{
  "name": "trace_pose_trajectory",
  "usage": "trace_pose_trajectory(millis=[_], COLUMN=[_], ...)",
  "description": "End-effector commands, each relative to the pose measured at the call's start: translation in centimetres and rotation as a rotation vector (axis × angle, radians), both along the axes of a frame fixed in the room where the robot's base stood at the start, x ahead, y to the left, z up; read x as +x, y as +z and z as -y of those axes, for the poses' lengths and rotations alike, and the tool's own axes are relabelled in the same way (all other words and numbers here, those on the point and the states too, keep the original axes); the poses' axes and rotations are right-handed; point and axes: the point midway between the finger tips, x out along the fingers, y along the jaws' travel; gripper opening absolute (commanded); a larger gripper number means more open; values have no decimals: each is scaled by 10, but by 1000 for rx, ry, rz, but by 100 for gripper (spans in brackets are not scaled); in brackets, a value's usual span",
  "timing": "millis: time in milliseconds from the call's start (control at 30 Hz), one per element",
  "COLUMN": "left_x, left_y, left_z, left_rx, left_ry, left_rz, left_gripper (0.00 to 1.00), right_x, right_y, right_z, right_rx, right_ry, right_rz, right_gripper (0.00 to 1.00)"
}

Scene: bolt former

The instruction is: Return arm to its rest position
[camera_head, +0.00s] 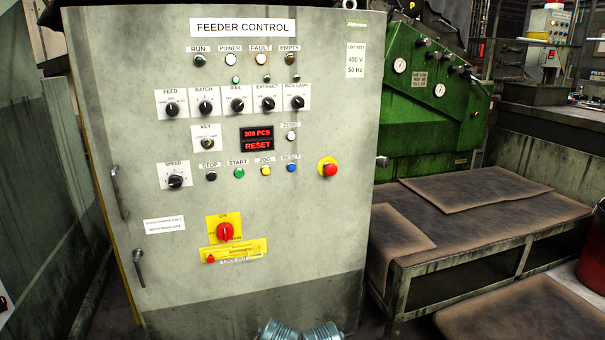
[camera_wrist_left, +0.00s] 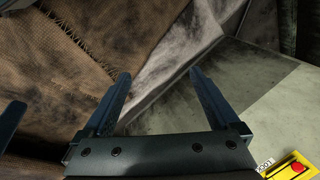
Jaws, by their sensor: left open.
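My left gripper (camera_wrist_left: 160,76) shows in the left wrist view with its two dark fingers apart and nothing between them. Beyond the fingers are brown woven cloth, a pale crumpled sheet and a grey-green panel with a yellow plate and red knob (camera_wrist_left: 297,169) in the lower right corner. I cannot tell how far the fingertips are from these surfaces. In the head view neither gripper shows. Two grey ribbed metal parts at the bottom edge there look like parts of my arms.
The grey feeder control cabinet (camera_head: 290,225) stands close in front, with a red display (camera_head: 257,139), knobs, buttons and a red emergency stop (camera_head: 330,169). A green machine (camera_head: 425,130) is behind it. A low metal bench (camera_head: 480,260) with brown mats stands at right.

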Motion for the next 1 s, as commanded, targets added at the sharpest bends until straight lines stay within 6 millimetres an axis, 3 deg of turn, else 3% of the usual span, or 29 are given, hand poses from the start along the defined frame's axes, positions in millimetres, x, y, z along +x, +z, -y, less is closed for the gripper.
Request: trace_pose_trajectory(millis=[167, 200, 467, 567, 1000], left_x=[-54, -50, -49, -49, -49], left_y=[-1, 16, 70, 99, 248], left_z=[46, 43, 42, 42, 42], left_rx=[-157, -149, -148, -148, -149], left_ry=[-4, 0, 2, 4, 9], left_rz=[-221, -209, -204, -203, -203], left_gripper=[95, 95, 95, 95, 95], right_x=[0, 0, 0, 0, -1], right_y=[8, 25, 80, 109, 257], right_z=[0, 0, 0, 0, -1], right_rx=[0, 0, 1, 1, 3], right_ry=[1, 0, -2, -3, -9], right_rz=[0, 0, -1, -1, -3], right_gripper=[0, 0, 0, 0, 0])
